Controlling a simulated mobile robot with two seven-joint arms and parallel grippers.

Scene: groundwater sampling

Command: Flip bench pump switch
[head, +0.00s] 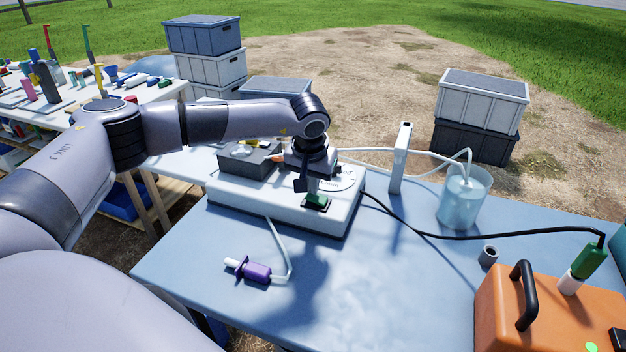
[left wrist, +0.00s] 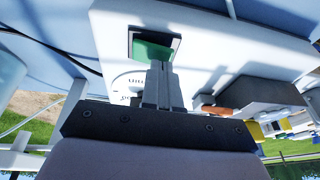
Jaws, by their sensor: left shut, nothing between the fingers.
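The bench pump (head: 345,209) is a white box on the blue table, with a dark unit on its left part. Its green switch (head: 316,202) sits in a dark frame on the near right part of the top. My left gripper (head: 313,190) is shut and empty, pointing down at the switch. In the left wrist view, the shut fingertips (left wrist: 158,66) overlap the edge of the green switch (left wrist: 152,48) on the white pump housing (left wrist: 220,35). I cannot tell whether they press it. The fingers hide part of the switch. My right gripper is not in view.
A purple-and-white fitting (head: 252,270) on a tube lies on the blue table (head: 370,305). A white post (head: 400,160) and clear water beaker (head: 464,201) stand right of the pump. An orange case (head: 545,315) is at front right; a black cable crosses towards it.

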